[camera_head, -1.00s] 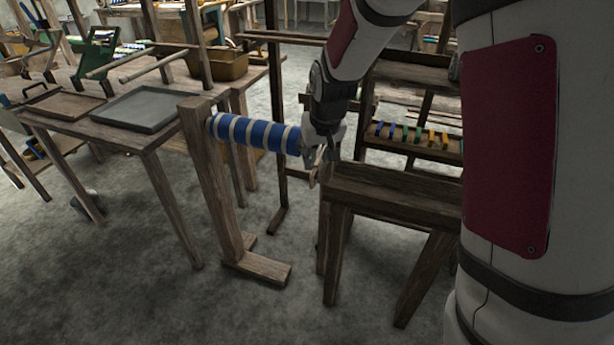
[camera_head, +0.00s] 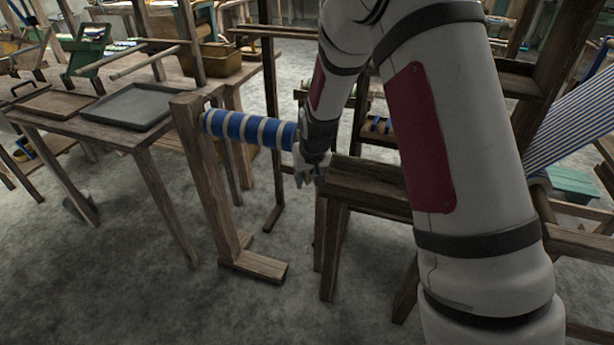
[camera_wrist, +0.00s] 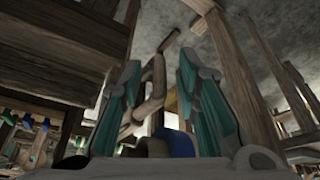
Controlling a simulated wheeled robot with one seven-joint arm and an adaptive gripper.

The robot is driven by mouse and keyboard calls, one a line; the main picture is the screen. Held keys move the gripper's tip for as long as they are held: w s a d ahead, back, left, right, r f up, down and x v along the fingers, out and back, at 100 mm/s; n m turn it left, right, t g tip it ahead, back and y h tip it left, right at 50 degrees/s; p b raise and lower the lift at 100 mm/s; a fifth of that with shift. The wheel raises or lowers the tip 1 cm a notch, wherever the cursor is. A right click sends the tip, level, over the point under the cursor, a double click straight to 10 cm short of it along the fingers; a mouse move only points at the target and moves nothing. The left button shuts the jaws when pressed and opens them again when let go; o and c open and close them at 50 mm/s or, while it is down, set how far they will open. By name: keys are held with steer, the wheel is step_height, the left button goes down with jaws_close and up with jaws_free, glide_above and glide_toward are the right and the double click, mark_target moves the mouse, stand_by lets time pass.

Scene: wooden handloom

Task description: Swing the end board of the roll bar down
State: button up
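The roll bar (camera_head: 246,129), wrapped in blue and white striped cloth, runs level from a wooden post (camera_head: 205,180). My gripper (camera_head: 308,180) is at its right end, fingers pointing down, and my arm hides that end. In the wrist view my gripper (camera_wrist: 160,105) has its two teal-padded fingers spread apart. Between and beyond them is a wooden piece (camera_wrist: 152,92), perhaps the end board; I cannot tell whether a finger touches it. A bit of the blue roll (camera_wrist: 178,143) shows low between the fingers.
A wooden bench (camera_head: 365,184) stands close to the right of my gripper. A table (camera_head: 140,138) with a grey tray (camera_head: 128,104) is at the left. The post's foot (camera_head: 255,266) rests on the floor. Striped blue cloth (camera_head: 580,120) on a loom is at the right.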

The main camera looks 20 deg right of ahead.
jaws_close()
steer(key=shift+f, duration=0.1)
